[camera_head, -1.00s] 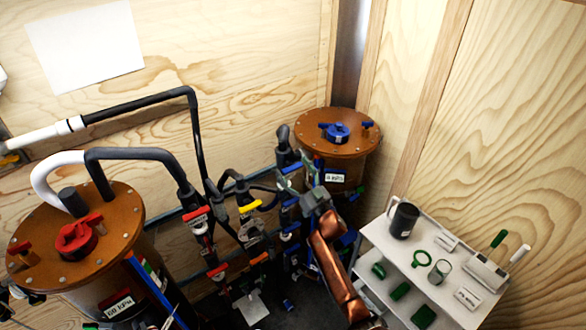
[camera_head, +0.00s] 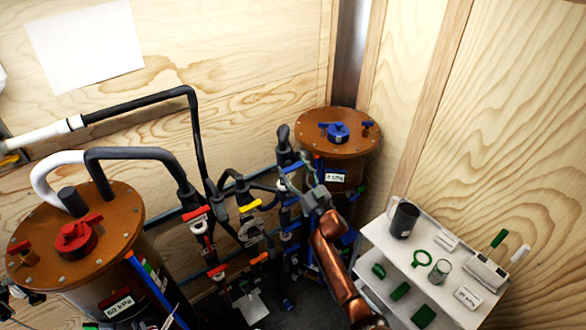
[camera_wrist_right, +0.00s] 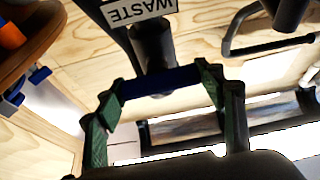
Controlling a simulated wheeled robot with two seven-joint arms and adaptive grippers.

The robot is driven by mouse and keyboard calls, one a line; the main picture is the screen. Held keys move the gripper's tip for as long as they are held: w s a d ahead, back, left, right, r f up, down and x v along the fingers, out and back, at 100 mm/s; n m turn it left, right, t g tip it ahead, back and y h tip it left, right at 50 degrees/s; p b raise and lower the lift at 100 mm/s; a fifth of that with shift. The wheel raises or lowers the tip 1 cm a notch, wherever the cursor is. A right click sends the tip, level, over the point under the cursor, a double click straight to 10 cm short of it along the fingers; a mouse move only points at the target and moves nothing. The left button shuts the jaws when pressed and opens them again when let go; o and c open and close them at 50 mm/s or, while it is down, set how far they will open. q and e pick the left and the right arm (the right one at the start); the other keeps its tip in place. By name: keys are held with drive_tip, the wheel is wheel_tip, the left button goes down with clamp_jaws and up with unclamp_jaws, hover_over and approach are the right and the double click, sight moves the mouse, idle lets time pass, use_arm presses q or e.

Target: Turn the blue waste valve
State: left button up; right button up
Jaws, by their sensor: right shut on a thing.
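The blue waste valve shows in the right wrist view as a dark blue handle bar (camera_wrist_right: 160,82), below a white label (camera_wrist_right: 140,10) reading WASTE. My right gripper (camera_wrist_right: 160,92) has its green-padded fingers at the two ends of this bar and is shut on it. In the head view my right gripper (camera_head: 297,184) is among the pipes in front of the right-hand brown tank (camera_head: 338,145). There the gripper and the pipes largely hide the handle. My left gripper is not in view.
A brown tank with a red cap (camera_head: 76,238) stands at left. Red-handled (camera_head: 197,213) and yellow-handled (camera_head: 250,206) valves sit on black pipes in the middle. A white shelf (camera_head: 375,232) with a dark mug (camera_head: 403,220) and small items stands close to the right of my arm.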

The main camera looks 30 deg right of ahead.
drive_tip(key=n+y, duration=0.1)
drive_tip(key=n, duration=0.2)
drive_tip(key=n+g+y+b, duration=0.1)
drive_tip(key=n+y, duration=0.1)
drive_tip(key=n, duration=0.1)
drive_tip(key=shift+f, duration=0.1)
drive_tip(key=n+g+y, duration=0.1)
drive_tip(key=n, duration=0.2)
drive_tip(key=n+g+y, duration=0.1)
drive_tip(key=n, duration=0.2)
drive_tip(key=shift+y+b, duration=0.3)
drive_tip(key=n+g, duration=0.1)
drive_tip(key=n, duration=0.2)
drive_tip(key=n+g+y, duration=0.1)
drive_tip(key=n, duration=0.1)
drive_tip(key=shift+a+n, duration=0.1)
drive_tip(key=shift+n, duration=0.3)
drive_tip(key=shift+f+n+g+p, duration=0.1)
drive_tip(key=shift+n+g+p, duration=0.6)
drive_tip(key=shift+n, duration=1.2)
drive_tip(key=o, duration=1.2)
drive_tip(key=shift+c, duration=0.2)
